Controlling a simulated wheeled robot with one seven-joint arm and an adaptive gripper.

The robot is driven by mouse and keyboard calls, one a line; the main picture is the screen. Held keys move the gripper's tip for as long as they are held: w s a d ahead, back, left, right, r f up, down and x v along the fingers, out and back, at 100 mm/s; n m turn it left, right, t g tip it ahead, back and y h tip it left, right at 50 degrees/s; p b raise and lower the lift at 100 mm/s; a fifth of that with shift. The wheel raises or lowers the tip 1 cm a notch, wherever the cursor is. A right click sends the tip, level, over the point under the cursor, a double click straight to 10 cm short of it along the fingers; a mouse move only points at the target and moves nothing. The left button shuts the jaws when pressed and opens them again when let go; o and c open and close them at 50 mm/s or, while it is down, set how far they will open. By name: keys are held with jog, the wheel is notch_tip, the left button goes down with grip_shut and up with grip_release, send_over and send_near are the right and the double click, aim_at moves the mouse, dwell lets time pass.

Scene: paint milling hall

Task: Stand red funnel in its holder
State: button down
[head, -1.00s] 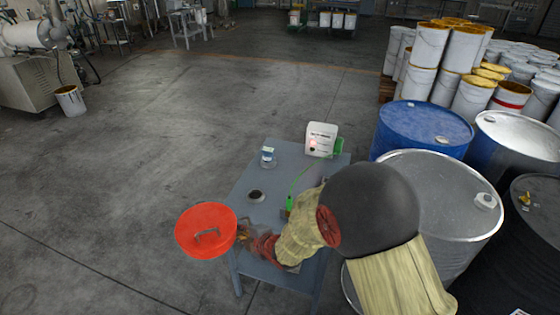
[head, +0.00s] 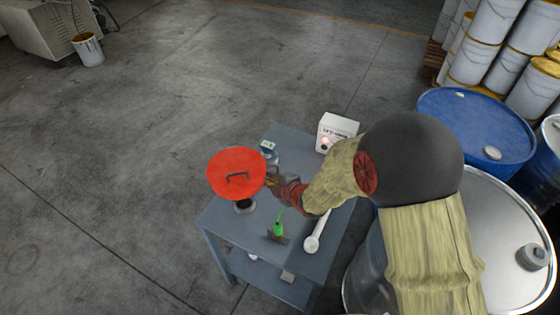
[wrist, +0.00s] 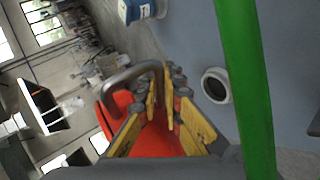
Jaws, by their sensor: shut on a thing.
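The red funnel (head: 235,165) is in my gripper (head: 274,181), its wide round face and dark handle turned to the head camera. In the wrist view, my yellow-padded fingers (wrist: 158,112) are shut on the red funnel (wrist: 150,140), and its grey bent handle shows beside them. The funnel is held up, over the table's left part. A round holder with a dark opening (head: 244,208) stands on the table just below the funnel in the picture, partly hidden by it. In the wrist view, the holder (wrist: 216,84) shows as a pale ring, empty and apart from the funnel.
On the grey-blue table (head: 222,222) stand a green upright thing (head: 278,228), a white ladle-like tool (head: 315,240), a small blue-and-white jar (head: 269,148) and a white box with a red light (head: 338,128). Drums, one blue (head: 470,115), stand right.

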jog(key=shift+w+d+f, duration=0.1)
jog(key=shift+w+d, duration=0.1)
jog(key=shift+w, duration=0.15)
jog(key=shift+f+b, duration=1.45)
jog(key=shift+f, duration=1.05)
jog(key=shift+s+b, duration=0.15)
jog(key=shift+b, duration=0.15)
jog(key=shift+f, duration=0.1)
jog(key=shift+f+b, duration=0.5)
jog(key=shift+b, duration=0.2)
jog(key=shift+f+b, duration=1.15)
jog(key=shift+b, duration=0.25)
jog(key=c, duration=1.9)
grip_release()
jog(key=shift+s, duration=0.1)
jog(key=shift+d, duration=0.1)
